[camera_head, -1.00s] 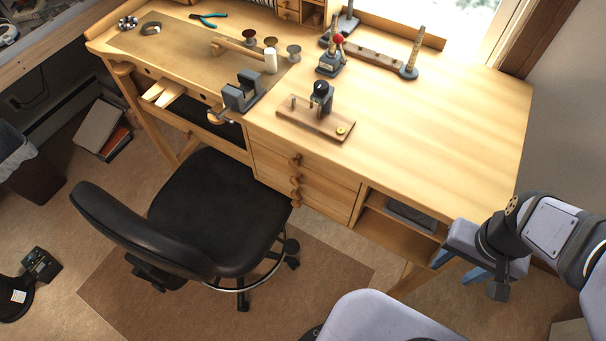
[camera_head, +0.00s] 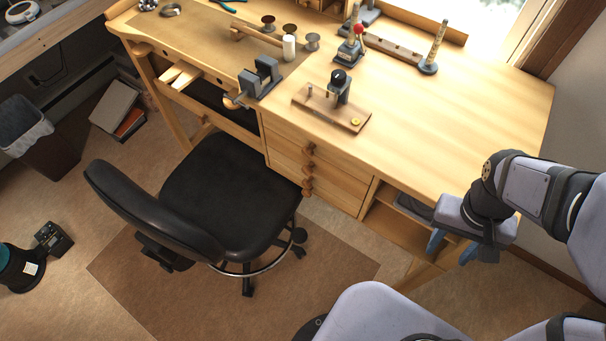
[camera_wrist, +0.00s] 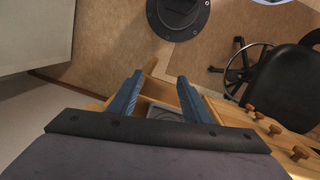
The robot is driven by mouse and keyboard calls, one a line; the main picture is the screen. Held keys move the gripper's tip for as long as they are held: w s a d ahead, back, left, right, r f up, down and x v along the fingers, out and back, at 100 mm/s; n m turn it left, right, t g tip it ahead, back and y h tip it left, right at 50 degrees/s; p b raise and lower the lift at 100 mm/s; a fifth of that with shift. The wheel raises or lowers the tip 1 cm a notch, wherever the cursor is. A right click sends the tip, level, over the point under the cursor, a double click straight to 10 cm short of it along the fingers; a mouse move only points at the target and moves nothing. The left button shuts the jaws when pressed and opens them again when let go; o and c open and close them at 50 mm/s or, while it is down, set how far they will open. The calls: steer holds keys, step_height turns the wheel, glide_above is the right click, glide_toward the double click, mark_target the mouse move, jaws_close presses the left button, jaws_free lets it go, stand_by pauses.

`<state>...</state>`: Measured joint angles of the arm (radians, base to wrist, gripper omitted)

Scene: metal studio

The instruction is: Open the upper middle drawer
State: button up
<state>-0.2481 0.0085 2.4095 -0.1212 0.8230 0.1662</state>
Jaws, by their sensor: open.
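A stack of wooden drawers is set under the bench top in the camera_head view. The uppermost drawer front (camera_head: 285,138) has a round wooden knob (camera_head: 308,149), with more knobs below it. All these drawers look shut. In the wrist view several knobs (camera_wrist: 275,130) show at the right, beyond my right finger. My gripper (camera_head: 452,247) is open and empty, to the right of the drawers, by the open shelf compartment. In the wrist view both blue fingers of my gripper (camera_wrist: 159,82) are apart, with the shelf and a grey item in it between them. No finger touches a knob.
A black chair (camera_head: 225,190) stands close left of the drawers. The open shelf (camera_head: 400,228) lies between drawers and gripper. A wooden stand with a small device (camera_head: 332,108) sits on the bench top (camera_head: 450,115). Floor in front of the drawers is partly clear.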

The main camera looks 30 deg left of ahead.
steer(key=w+a+f+n+t+h+b, duration=0.15)
steer(key=a+n+t+h, duration=0.35)
steer(key=a, duration=1.4)
steer(key=n+t+y+b, duration=0.6)
steer(key=n+t+b, duration=1)
steer(key=n, duration=1.3)
glide_toward(306, 172)
steer(key=shift+w+r+g+b, duration=0.25)
steer(key=shift+w+r+g, duration=0.1)
steer(key=shift+w, duration=0.95)
steer(key=shift+w+r+g+b, duration=0.25)
steer(key=shift+w+g, duration=0.15)
steer(key=shift+w, duration=0.9)
steer(key=shift+w+r+g+b, duration=0.25)
steer(key=shift+w+r+g, duration=0.1)
steer(key=shift+w, duration=0.95)
steer(key=shift+c, duration=0.5)
